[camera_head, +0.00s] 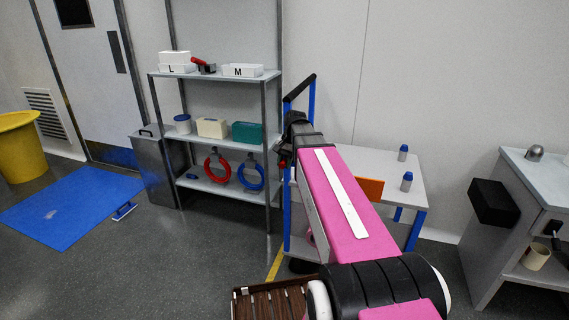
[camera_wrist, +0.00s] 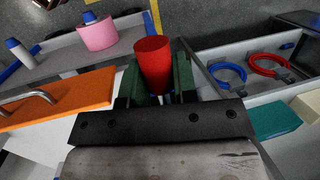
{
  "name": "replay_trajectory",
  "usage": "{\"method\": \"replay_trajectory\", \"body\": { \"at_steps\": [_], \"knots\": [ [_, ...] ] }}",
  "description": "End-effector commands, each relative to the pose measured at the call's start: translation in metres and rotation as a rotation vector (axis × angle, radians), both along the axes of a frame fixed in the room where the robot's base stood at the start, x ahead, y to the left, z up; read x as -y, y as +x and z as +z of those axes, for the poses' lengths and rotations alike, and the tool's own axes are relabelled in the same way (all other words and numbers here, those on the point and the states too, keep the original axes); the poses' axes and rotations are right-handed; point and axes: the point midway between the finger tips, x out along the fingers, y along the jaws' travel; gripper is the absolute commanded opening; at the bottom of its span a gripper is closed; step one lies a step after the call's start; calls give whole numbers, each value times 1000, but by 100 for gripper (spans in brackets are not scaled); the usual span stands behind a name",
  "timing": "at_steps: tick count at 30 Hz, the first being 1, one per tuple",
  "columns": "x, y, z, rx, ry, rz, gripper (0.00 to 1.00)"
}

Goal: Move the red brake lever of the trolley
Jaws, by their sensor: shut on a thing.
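The trolley (camera_head: 395,166) has a pale top, blue legs and a black push handle (camera_head: 300,88) on blue posts at its left end. The red brake lever (camera_wrist: 153,62) shows in the wrist view as a red cylinder standing between my two dark green fingers. My gripper (camera_wrist: 157,84) is shut on it. In the head view my gripper (camera_head: 284,155) is at the trolley's handle end. My pink arm hides part of the trolley there, and the lever is hardly visible. The lever's lower end is hidden by my gripper.
A grey shelf rack (camera_head: 222,138) with boxes and red and blue rings stands close left of the trolley. An orange panel (camera_wrist: 60,98) and a pink roll (camera_wrist: 97,34) are near my gripper. A brown slatted crate (camera_head: 270,301) is on the floor. A cabinet (camera_head: 525,190) stands right.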

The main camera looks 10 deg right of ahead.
Motion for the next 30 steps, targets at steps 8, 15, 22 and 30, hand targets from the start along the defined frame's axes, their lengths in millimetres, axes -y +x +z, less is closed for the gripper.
{"method": "replay_trajectory", "body": {
  "at_steps": [8,15,22,30],
  "knots": [
    [0,0,0,0,-1,0,53],
    [1,0,3,1,0,0,53],
    [7,1,30,3,-1,-1,53],
    [18,3,72,2,-1,0,53]
  ]
}}
